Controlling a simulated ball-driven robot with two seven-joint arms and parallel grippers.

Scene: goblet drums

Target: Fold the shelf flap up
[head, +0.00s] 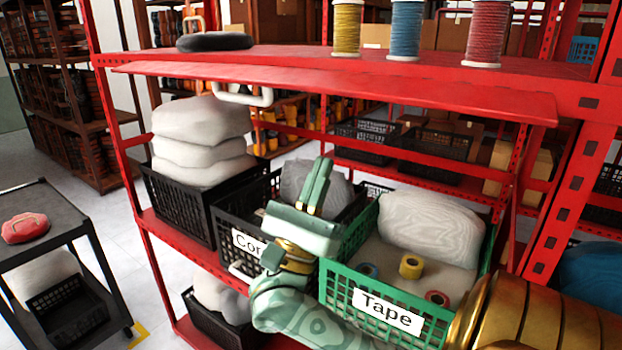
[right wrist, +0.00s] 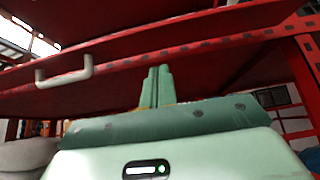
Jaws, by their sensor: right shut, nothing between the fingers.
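The red shelf flap (head: 350,88) runs along the front of the red shelf, sticking out towards me just below the upper board. A white handle (head: 243,97) hangs under its left part. In the right wrist view the flap's red underside (right wrist: 130,50) is overhead, with the white handle (right wrist: 65,74) to the left. My right gripper (head: 321,172) is green, points up and is shut and empty. It is below the flap and to the right of the handle, apart from both in the head view. Its closed fingers also show in the right wrist view (right wrist: 156,86). My left gripper is not in view.
Thread spools (head: 405,30) and a dark round object (head: 214,42) stand on the upper board (head: 300,55). Below the flap are a green "Tape" basket (head: 345,285) and black baskets (head: 180,205) with white bags. A dark cart (head: 40,210) stands at left.

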